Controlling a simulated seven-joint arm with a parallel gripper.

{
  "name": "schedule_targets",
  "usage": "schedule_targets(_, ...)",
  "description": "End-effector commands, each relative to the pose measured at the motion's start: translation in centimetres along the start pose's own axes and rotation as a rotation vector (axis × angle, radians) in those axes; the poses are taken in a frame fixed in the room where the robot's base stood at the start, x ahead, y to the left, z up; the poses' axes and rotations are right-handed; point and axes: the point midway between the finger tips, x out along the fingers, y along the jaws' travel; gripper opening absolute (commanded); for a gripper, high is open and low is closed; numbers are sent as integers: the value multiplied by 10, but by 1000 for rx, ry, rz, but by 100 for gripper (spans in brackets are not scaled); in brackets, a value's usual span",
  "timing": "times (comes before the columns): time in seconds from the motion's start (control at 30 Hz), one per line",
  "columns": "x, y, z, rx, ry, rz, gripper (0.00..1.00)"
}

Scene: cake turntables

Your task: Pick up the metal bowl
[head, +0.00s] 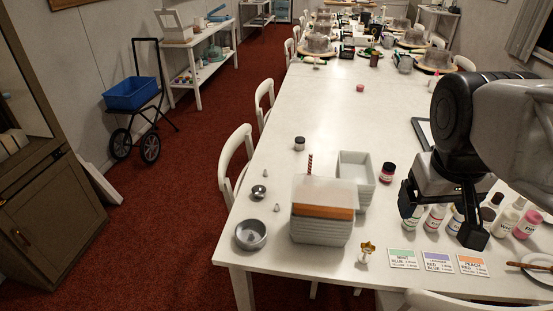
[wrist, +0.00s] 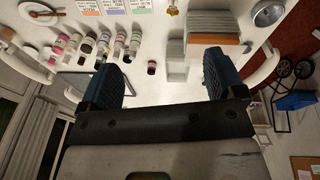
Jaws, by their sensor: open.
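The metal bowl (head: 250,235) sits upright near the front left corner of the white table. It also shows at the top right of the wrist view (wrist: 268,13). A smaller metal cup or bowl (head: 258,191) stands just behind it. My gripper (head: 440,215) is at the right of the table, well apart from the bowl, with several bottles showing behind and between its fingers. In the wrist view the gripper (wrist: 161,76) has its fingers wide apart with nothing held between them.
White bins (head: 322,232) with an orange item stand right of the bowl. A red striped stick (head: 310,165) and small jars (head: 387,172) are near. The table's middle (head: 340,115) is mostly clear.

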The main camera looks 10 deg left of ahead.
Motion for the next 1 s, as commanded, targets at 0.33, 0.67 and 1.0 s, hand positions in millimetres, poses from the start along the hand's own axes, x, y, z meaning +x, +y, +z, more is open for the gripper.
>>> schedule_targets(0.33, -4, -9, -76, -365, -91, 131, 88)
schedule_targets(0.67, -2, -37, -159, -740, -186, 276, 88)
schedule_targets(1.0, 5, -89, -245, -1111, -291, 438, 88)
